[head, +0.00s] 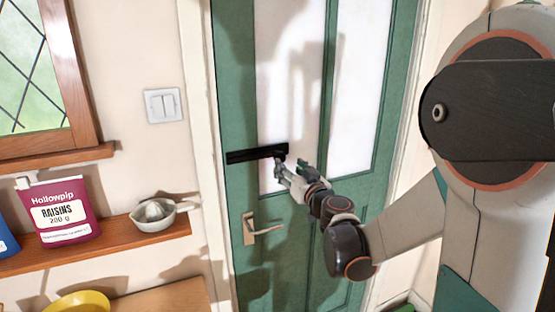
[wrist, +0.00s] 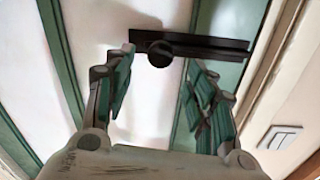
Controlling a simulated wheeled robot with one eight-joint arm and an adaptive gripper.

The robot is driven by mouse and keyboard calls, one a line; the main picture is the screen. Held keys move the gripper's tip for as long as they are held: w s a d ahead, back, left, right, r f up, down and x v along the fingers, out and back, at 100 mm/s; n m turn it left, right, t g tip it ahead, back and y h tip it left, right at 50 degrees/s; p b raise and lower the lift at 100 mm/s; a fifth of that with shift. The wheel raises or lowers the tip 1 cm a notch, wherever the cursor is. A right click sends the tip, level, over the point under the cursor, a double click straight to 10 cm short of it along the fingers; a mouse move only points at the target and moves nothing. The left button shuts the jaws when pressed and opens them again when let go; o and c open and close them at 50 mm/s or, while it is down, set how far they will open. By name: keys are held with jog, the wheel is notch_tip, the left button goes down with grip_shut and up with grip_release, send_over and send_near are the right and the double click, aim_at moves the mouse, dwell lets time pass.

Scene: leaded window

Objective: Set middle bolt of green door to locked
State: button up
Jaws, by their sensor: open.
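The green door (head: 243,80) stands in its frame and looks closed. A black bolt (head: 250,155) lies level across it, above the handle, from the door's left edge to the pale panel. In the wrist view the bolt (wrist: 215,46) has a round knob (wrist: 160,54) near its left end, and its other end reaches the door's edge by the frame. I cannot tell whether it enters the frame. My gripper (head: 291,172) is open and empty just below the bolt's knob end. In the wrist view my gripper's fingers (wrist: 161,62) stand either side of the knob, apart from it.
A metal door handle (head: 262,231) sits below the bolt. A light switch (head: 163,105) is on the wall to the left. A wooden shelf (head: 110,240) holds a raisins packet (head: 62,212) and a pale juicer (head: 155,215). A yellow bowl (head: 78,303) is lower left.

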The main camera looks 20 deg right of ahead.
aim_at(281, 159)
jog(key=w, duration=0.8)
jog(key=shift+w+d, duration=0.15)
jog(key=shift+w, duration=0.05)
